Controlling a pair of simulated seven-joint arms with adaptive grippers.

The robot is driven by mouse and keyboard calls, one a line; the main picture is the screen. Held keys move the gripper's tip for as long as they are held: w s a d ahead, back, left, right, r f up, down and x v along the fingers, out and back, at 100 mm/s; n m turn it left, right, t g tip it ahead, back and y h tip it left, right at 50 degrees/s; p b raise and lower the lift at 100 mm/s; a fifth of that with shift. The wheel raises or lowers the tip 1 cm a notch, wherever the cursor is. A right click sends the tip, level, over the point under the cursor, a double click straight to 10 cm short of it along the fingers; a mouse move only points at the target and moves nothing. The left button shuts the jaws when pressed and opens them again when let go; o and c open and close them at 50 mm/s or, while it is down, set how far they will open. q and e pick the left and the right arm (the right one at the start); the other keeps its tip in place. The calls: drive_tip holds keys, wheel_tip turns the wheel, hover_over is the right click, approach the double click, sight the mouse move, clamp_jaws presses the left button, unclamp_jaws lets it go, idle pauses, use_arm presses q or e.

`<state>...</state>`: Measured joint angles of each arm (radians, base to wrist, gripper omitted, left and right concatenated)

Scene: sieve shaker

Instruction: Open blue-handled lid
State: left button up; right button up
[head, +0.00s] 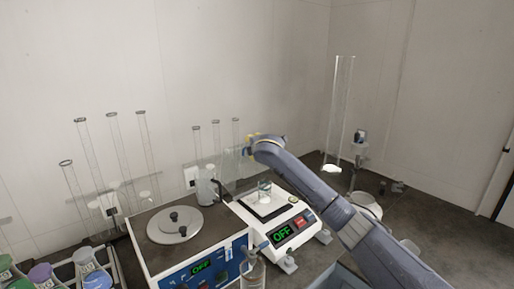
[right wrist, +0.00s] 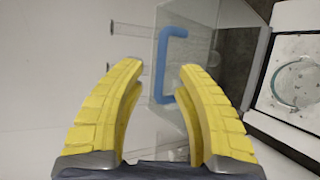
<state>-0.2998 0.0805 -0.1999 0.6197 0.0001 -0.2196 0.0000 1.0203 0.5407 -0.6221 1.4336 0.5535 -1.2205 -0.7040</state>
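The blue handle (right wrist: 159,62) is a C-shaped bar on a clear lid panel (right wrist: 198,22), seen in the right wrist view. My right gripper (right wrist: 160,70) is open, its two yellow fingers spread to either side of the handle. The right fingertip overlaps part of the handle in the picture; I cannot tell whether it touches. In the head view my right gripper (head: 251,146) is by the clear lid (head: 229,165) behind the white balance (head: 262,207), and the handle cannot be made out there. My left gripper is not in view.
A brown-topped machine (head: 149,263) with a round grey lid (head: 175,226) stands left of the balance. Tall clear tubes (head: 90,153) stand along the back wall, another tube (head: 341,110) at right. Coloured-capped jars (head: 41,273) sit front left. A bottle (head: 252,272) stands in front.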

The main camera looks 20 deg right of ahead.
drive_tip(key=v, duration=0.8)
drive_tip(key=shift+s+r, duration=0.3)
drive_tip(key=shift+r, duration=0.05)
drive_tip(key=shift+c, duration=0.3)
